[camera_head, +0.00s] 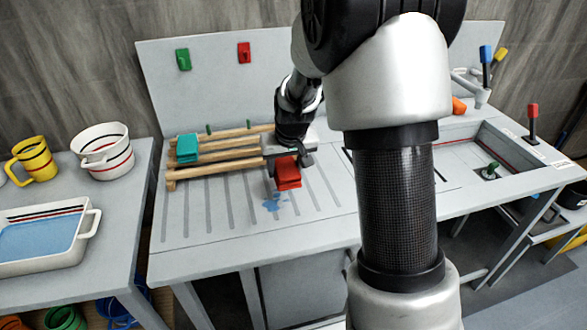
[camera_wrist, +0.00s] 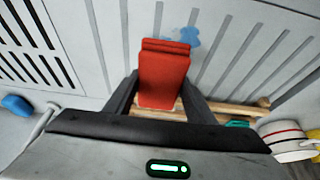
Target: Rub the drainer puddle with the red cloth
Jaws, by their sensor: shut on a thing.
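The red cloth (camera_head: 287,174) is a folded red pad held in my gripper (camera_head: 285,158) above the drainer. In the wrist view the cloth (camera_wrist: 163,75) sits between the two dark fingers of my gripper (camera_wrist: 160,100), which are shut on it. The blue drainer puddle (camera_head: 272,203) lies on the grooved drainer (camera_head: 325,195), just in front of the cloth. In the wrist view the puddle (camera_wrist: 185,37) shows beyond the cloth's far right edge, partly hidden by it. I cannot tell whether the cloth touches the drainer.
A wooden rack (camera_head: 215,166) with a teal cloth (camera_head: 187,148) stands behind and left of the puddle. The sink (camera_head: 490,150) is at the right. A side table at the left holds a blue-filled tray (camera_head: 40,237), a white pot (camera_head: 103,152) and a yellow mug (camera_head: 36,158).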

